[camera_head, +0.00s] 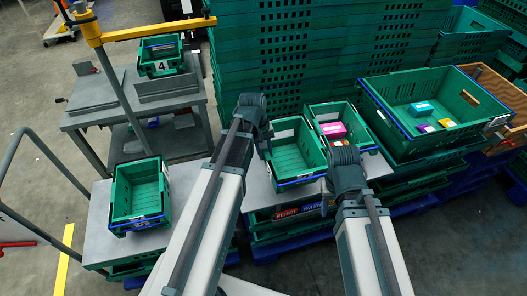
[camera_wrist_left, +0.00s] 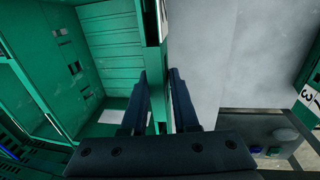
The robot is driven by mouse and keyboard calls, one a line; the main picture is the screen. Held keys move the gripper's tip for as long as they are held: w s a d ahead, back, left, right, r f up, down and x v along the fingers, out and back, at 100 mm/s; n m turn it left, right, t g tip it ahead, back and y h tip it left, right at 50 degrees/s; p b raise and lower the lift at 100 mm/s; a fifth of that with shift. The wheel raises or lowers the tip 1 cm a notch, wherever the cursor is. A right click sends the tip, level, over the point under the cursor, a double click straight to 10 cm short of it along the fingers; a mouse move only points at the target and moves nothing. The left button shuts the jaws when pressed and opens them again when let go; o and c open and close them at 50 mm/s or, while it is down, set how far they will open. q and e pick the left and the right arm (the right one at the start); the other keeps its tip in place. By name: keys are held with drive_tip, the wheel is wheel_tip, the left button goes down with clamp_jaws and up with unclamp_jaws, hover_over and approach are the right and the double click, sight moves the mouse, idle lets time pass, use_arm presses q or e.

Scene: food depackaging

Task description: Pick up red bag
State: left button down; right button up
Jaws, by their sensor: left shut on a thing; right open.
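No red bag can be clearly made out in either view. A pink box (camera_head: 333,130) lies in a green crate (camera_head: 313,112) right of centre, with a small reddish item beside it. My left gripper (camera_head: 262,140) is at the left side of an empty green crate (camera_head: 297,165). In the left wrist view my left gripper (camera_wrist_left: 158,85) is shut on a green crate wall (camera_wrist_left: 155,50), one finger on each side of it. My right gripper (camera_head: 345,157) is open over the front of the crate with the pink box; its fingers are mostly hidden by the wrist.
A large green crate (camera_head: 375,105) at right holds several small coloured boxes. Another empty green crate (camera_head: 139,190) stands on the left table. A crate marked 4 (camera_head: 160,60) sits on a grey bench behind. Stacked green crates (camera_head: 300,50) block the back.

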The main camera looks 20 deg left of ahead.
use_arm(q)
drive_tip(key=shift+w, duration=0.4)
drive_tip(key=shift+w+a+f+b, duration=0.2)
drive_tip(key=shift+w+b, duration=0.05)
drive_tip(key=shift+w, duration=0.3)
drive_tip(key=shift+w+a+f+b, duration=0.15)
drive_tip(key=shift+w+f+b, duration=0.05)
drive_tip(key=shift+w, duration=0.3)
drive_tip(key=f+b, duration=0.3)
drive_tip(key=shift+s, duration=0.2)
drive_tip(key=shift+f, duration=0.2)
drive_tip(key=c, duration=0.7)
unclamp_jaws()
drive_tip(key=shift+r, duration=0.1)
drive_tip(key=shift+r, duration=0.2)
